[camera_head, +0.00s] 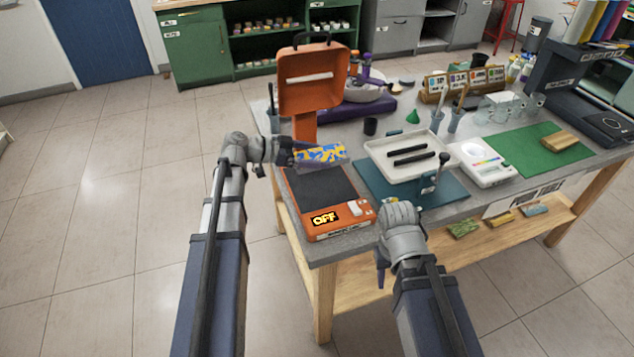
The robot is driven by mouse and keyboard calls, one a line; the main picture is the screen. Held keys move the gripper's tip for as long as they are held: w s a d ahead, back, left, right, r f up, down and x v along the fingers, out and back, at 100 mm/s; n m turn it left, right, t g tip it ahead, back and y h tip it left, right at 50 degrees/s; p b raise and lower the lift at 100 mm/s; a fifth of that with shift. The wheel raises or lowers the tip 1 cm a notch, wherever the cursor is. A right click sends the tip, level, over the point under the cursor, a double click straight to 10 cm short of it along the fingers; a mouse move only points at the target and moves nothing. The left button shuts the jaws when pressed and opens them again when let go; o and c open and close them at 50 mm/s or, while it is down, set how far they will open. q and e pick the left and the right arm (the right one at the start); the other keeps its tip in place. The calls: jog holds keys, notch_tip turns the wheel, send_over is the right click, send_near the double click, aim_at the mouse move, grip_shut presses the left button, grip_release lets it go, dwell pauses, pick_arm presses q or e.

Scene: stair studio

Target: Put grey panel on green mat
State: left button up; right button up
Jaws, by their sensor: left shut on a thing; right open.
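My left gripper (294,152) is shut on a panel with a blue and yellow pattern (321,153), held above the back of the dark grey bed (320,186) of an orange press (319,226). The press's lid (312,79) stands open, and its front reads OFF. I cannot make out a separate plain grey panel. The green mat (522,144) lies at the right of the table, with a wooden block (559,140) on its right part. My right gripper (381,272) is open and empty, pointing down in front of the table's near edge.
Cups, a wooden rack (463,82) and a dark machine (573,85) line the back. The green mat's left part is bare.

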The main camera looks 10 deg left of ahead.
aim_at(315, 184)
pick_arm(q)
jog(key=shift+f+b, duration=3.7)
jog(key=shift+f, duration=0.45)
jog(key=shift+f+b, duration=0.3)
jog(key=o, duration=1.3)
jog(key=shift+r, duration=0.1)
jog(key=p+v, duration=0.1)
jog(key=v, duration=0.2)
jog(key=p+v, duration=0.2)
jog(key=v, duration=0.1)
jog(key=shift+s+r, duration=0.2)
jog(key=shift+r, duration=0.25)
jog(key=shift+s+a+r+p, duration=0.15)
jog(key=shift+s+a+p, duration=0.2)
jog(key=shift+a, duration=0.2)
